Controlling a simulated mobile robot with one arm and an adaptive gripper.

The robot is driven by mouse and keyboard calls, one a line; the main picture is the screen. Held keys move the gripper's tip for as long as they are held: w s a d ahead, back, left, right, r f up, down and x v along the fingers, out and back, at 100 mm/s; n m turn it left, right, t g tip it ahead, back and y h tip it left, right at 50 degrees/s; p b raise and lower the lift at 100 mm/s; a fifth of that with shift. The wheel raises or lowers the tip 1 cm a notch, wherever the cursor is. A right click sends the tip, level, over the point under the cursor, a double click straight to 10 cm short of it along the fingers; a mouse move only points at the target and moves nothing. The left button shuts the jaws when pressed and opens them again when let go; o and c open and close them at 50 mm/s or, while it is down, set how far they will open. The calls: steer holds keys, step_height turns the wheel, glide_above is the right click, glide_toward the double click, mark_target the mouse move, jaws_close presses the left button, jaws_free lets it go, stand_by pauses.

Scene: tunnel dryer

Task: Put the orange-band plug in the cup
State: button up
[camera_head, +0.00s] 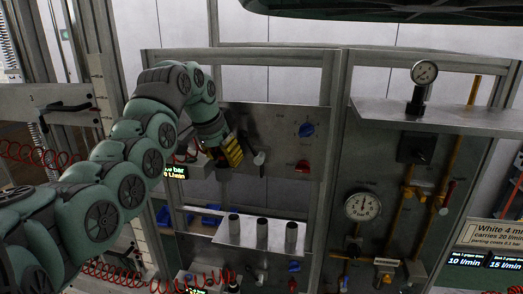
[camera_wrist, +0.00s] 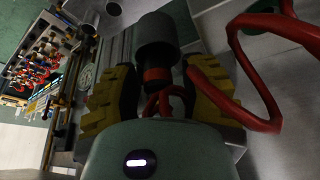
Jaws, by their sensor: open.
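My gripper (camera_head: 232,150) is open at the dark panel in the head view, its yellow fingers pointing down and right. In the wrist view my gripper (camera_wrist: 157,80) has its two yellow fingers on either side of a dark grey cylindrical plug (camera_wrist: 156,38) with an orange-red band (camera_wrist: 157,74). I cannot tell whether either finger touches it.
Blue (camera_head: 307,130) and red (camera_head: 303,167) knobs sit on the panel to the right. A metal ledge (camera_head: 435,115) with a gauge (camera_head: 424,73) juts out at the right. The cup shelf (camera_head: 250,243) is narrow.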

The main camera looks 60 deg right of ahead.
steer(key=shift+w+r+b, duration=0.1)
steer(key=shift+r+b, duration=0.05)
steer(key=shift+b, duration=0.4)
steer(key=shift+a+r+b, duration=0.2)
steer(key=shift+r+b, duration=0.1)
steer(key=shift+b, duration=0.25)
steer(key=b+v, duration=0.3)
steer(key=v, duration=0.8)
steer(key=shift+r, duration=0.2)
